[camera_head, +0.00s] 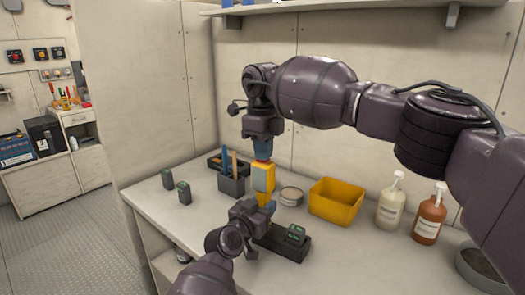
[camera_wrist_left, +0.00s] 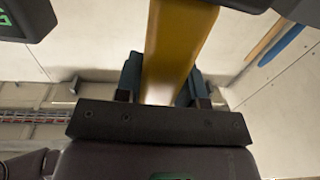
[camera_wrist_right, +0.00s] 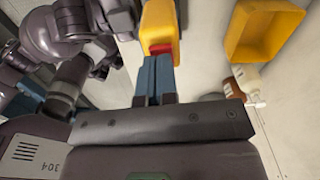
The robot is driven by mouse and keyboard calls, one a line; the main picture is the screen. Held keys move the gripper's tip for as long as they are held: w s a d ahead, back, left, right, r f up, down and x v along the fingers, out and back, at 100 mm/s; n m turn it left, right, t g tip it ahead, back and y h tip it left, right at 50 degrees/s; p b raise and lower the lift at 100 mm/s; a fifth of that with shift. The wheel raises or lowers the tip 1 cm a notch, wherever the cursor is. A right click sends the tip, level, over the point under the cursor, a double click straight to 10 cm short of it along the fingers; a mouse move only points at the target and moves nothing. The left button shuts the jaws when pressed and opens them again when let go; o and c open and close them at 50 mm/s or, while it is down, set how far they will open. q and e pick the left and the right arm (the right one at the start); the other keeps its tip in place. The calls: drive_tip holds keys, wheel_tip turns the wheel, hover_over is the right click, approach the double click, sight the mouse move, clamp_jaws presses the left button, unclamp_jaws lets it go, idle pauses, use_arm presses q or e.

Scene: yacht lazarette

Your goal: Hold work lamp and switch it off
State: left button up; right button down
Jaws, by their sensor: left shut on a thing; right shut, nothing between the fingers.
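The work lamp (camera_head: 263,180) is a yellow upright body with a red top and a paler front, held above the bench. My left gripper (camera_head: 266,207) is shut on its lower yellow part, which also fills the middle of the left wrist view (camera_wrist_left: 175,50). My right gripper (camera_head: 263,150) is directly above the lamp, pointing down, with its blue fingers shut and empty. In the right wrist view, the fingertips (camera_wrist_right: 154,58) are at the red part (camera_wrist_right: 160,48) on the lamp's end; I cannot tell if they press it. The lamp's lit state is unclear.
A black charger (camera_head: 283,244) sits just right of my left gripper.

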use_arm(q)
drive_tip(key=shift+a+f, duration=0.1)
drive_tip(key=shift+f, duration=0.1)
use_arm(e)
wheel_tip(320, 180, up, 14)
drive_tip(key=shift+a, duration=0.25)
use_arm(q)
drive_tip(key=o, duration=1.2)
drive_tip(key=shift+s, duration=0.1)
use_arm(e)
drive_tip(key=shift+w, duration=0.1)
